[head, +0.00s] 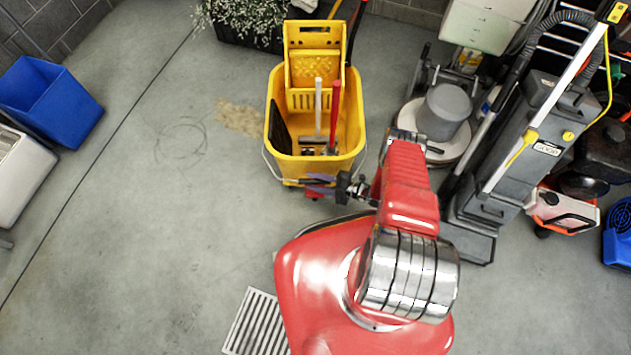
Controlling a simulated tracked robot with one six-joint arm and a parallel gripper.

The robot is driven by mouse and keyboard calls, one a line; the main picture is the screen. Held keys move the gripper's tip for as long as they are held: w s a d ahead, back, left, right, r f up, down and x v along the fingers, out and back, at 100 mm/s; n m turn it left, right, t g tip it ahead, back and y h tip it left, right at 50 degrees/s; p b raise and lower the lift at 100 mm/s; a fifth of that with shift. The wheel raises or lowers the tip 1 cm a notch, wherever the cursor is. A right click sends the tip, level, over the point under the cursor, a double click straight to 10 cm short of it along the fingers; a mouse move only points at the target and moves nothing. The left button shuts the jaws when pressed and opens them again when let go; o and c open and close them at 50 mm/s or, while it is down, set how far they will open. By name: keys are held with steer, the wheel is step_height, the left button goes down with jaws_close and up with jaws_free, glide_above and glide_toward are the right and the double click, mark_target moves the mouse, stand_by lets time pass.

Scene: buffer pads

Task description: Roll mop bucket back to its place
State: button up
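The yellow mop bucket (272,125) stands upright on the grey floor in the upper middle of the head view. Its yellow wringer (315,68) sits at the far end. Two upright handles, one grey and one red (334,108), stand inside it. A thin wire bail hangs around its near side. My gripper (318,184) is at the bucket's near edge, beside the bail. Its small dark fingers overlap the rim in the picture. I cannot tell whether they touch or grip the bail, or whether they are open or shut.
A floor scrubbing machine (440,112) and a grey upright cleaner (545,120) stand close to the right. A planter (245,18) is behind. A blue bin (48,100) is at far left. A floor grate (258,322) lies in front. The floor left of the bucket is clear, with a stain (238,118).

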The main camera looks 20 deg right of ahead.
steer(key=shift+c, duration=0.3)
jaws_close()
steer(key=shift+s+f, duration=0.1)
steer(key=shift+d, duration=0.15)
